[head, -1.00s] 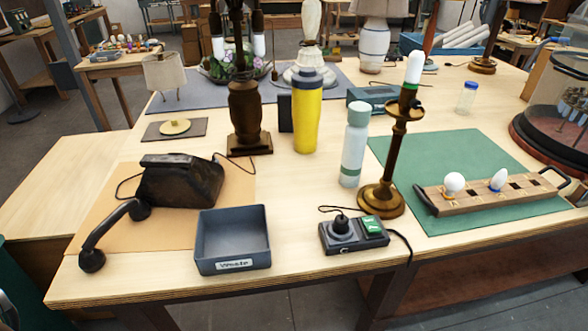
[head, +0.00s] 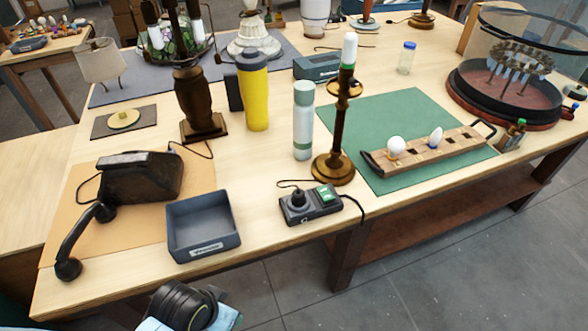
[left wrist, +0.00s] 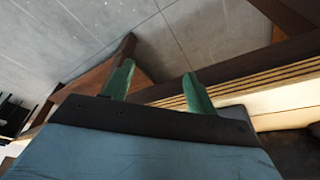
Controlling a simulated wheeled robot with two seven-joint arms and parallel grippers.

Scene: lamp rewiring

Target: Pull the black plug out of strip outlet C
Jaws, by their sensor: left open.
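The dark grey power strip (head: 310,205) lies near the front edge of the bench in the head view. A black plug (head: 298,200) stands in its left part, with a cord looping behind it. Outlet letters are too small to read. My left gripper (left wrist: 157,88) shows two green fingers spread apart in the left wrist view, with nothing between them. It points past the bench's front edge at the floor, and neither strip nor plug is in that view. My right gripper is not in view.
A grey bin (head: 203,228) sits left of the strip. A brass candlestick lamp (head: 336,150) stands close behind it, and a pale bottle (head: 303,120) behind that. An old telephone (head: 140,178) is further left.

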